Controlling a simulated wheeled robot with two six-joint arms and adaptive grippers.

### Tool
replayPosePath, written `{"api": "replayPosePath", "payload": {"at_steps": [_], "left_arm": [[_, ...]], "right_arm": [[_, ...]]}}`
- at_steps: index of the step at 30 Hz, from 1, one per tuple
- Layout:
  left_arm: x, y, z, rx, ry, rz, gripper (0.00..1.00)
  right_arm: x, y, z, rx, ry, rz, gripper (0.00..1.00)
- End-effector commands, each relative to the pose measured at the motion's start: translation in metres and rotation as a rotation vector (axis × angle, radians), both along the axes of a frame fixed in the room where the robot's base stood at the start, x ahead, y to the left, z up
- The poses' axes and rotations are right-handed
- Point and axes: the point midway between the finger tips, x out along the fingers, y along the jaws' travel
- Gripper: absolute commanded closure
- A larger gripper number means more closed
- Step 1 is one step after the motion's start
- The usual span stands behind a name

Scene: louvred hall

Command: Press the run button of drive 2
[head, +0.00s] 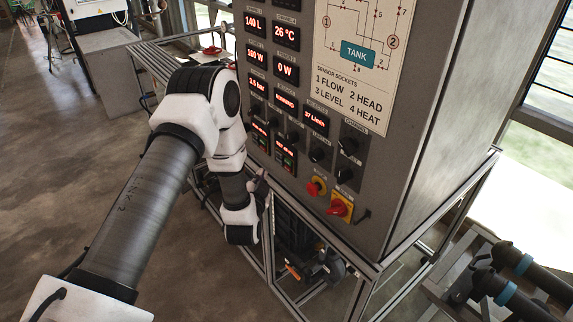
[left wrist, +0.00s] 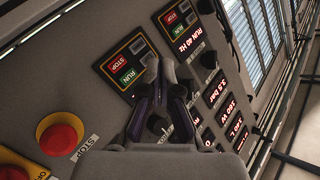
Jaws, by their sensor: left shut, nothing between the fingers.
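Two drive keypads sit side by side on the grey panel. In the left wrist view, the left keypad has a green RUN button (left wrist: 128,77) and a red STOP button (left wrist: 115,62). The other keypad's RUN button (left wrist: 180,30) is farther up and right, beside a lit "RUN 40 Hz" display (left wrist: 191,46). I cannot read the drive numbers. In the head view the keypads (head: 286,156) are low on the panel. My left gripper (head: 262,181) is shut and empty, just below them. In the wrist view its fingertips (left wrist: 160,65) appear right of the left keypad. Contact cannot be told.
A red mushroom button (head: 316,188) and a red rotary switch on a yellow plate (head: 339,208) sit right of the keypads. Black knobs (head: 347,146) and lit displays (head: 286,70) surround them. A metal frame (head: 374,270) and pipes (head: 507,290) are below and right.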

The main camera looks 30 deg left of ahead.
Motion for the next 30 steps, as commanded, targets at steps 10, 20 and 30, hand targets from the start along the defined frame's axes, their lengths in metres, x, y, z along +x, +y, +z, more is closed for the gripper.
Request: {"api": "replayPosePath", "payload": {"at_steps": [10,20,30], "left_arm": [[0.044,-0.018,-0.002,0.0,-0.002,-0.001,1.0],[0.052,-0.022,0.0,0.0,0.001,-0.001,1.0],[0.052,-0.022,0.0,0.0,0.001,-0.001,1.0]], "right_arm": [[0.0,0.0,-0.016,0.0,0.0,0.0,0.6],[0.0,0.0,-0.017,0.0,0.0,0.0,0.6],[0.0,0.0,-0.017,0.0,0.0,0.0,0.6]]}}
